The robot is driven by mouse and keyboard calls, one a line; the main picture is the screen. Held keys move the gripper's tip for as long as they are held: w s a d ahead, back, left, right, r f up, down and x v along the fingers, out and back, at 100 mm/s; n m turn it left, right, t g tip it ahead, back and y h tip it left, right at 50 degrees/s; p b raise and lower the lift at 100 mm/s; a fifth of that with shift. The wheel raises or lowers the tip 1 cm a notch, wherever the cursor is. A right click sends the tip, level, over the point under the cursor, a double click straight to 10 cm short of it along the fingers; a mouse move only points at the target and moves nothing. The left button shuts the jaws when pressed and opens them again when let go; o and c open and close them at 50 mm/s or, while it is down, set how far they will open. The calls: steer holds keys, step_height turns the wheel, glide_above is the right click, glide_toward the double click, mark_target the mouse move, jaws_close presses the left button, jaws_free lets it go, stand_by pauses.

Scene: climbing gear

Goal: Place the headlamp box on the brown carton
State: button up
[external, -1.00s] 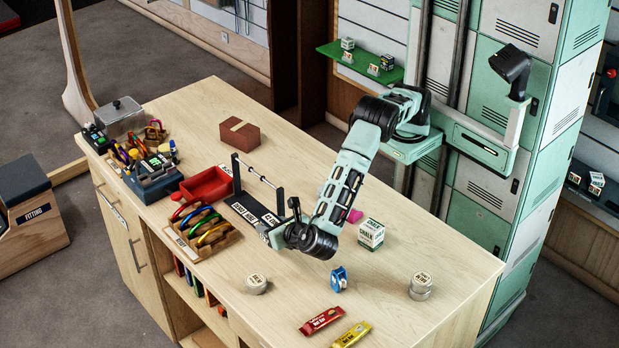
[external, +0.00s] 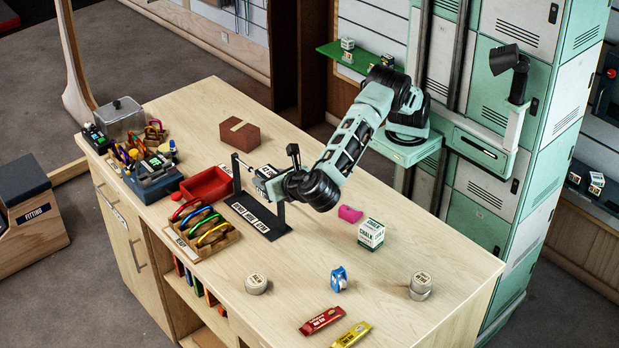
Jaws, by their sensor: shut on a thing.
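The brown carton (external: 240,134) sits on the far part of the wooden counter, closed, with a pale tape strip and nothing on top. My gripper (external: 265,182) is shut on a small white box with dark print (external: 267,171), apparently the headlamp box. It is held above the counter by the black rack, below and right of the carton in the picture. The fingers and wrist hide part of the box, and its label cannot be read.
The black rack (external: 250,218) with upright posts and a bar stands close to my gripper. A red tray (external: 207,186) and a wooden holder of carabiners (external: 206,238) lie left. A chalk box (external: 371,234) and a pink item (external: 350,214) stand right. Counter around the carton is clear.

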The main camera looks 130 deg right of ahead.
steer(key=shift+r, duration=0.95)
steer(key=d+m+g, duration=0.1)
steer(key=d, duration=0.9)
steer(key=m+g+y+b, duration=0.1)
steer(key=m+g+b, duration=0.2)
steer(key=g+b, duration=0.1)
glide_above(239, 126)
steer(key=shift+f+p, duration=0.6)
steer(key=shift+f, duration=6.9)
